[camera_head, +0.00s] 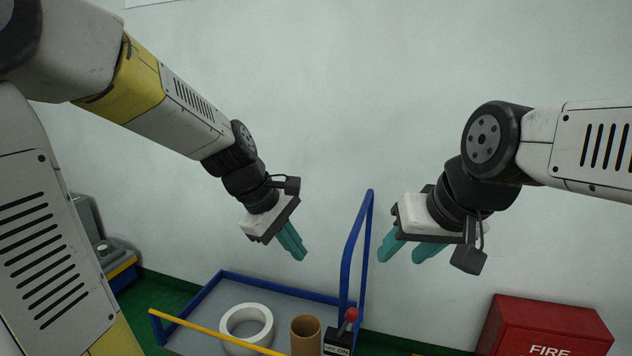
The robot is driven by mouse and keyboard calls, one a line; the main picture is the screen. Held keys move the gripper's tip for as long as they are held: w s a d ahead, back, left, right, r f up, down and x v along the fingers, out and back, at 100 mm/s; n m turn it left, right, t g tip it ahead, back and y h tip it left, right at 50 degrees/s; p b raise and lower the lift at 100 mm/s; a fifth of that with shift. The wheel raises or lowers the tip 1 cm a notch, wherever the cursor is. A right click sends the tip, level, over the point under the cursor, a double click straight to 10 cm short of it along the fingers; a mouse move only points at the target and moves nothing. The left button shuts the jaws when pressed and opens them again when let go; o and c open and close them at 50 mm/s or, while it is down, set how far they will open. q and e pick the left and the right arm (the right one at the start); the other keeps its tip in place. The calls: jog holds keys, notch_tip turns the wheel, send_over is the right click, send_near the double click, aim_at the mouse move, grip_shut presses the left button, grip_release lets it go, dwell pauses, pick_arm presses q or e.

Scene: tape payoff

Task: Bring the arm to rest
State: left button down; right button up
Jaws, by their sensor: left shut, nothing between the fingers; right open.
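My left arm comes in from the upper left, and my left gripper (299,256) hangs above the cart with its teal fingers shut together and empty. My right arm comes in from the right, and my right gripper (399,258) has its two teal fingers spread apart, with nothing between them. It is to the right of the cart's blue handle. Below, a white tape roll (229,332) lies on the grey cart bed (210,301). A brown cardboard tube (305,336) stands to the right of the roll. Both grippers are clear of these things.
The cart has a blue rim, a tall blue handle (351,245) between my grippers and a yellow bar (215,331) in front. A small black box with a red knob (351,315) stands near the tube. A red fire box (545,328) is at lower right. A pale wall stands behind.

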pick_arm(q)
jog(key=s+a+r+m+t+y, duration=0.2)
jog(key=s+a+r+m+t, duration=0.2)
jog(key=s+a+r+m, duration=0.3)
jog(key=s+a+m, duration=0.3)
jog(key=s+m, duration=0.1)
jog(key=shift+a+y, duration=0.2)
jog(key=shift+y, duration=0.1)
jog(key=shift+s, duration=0.1)
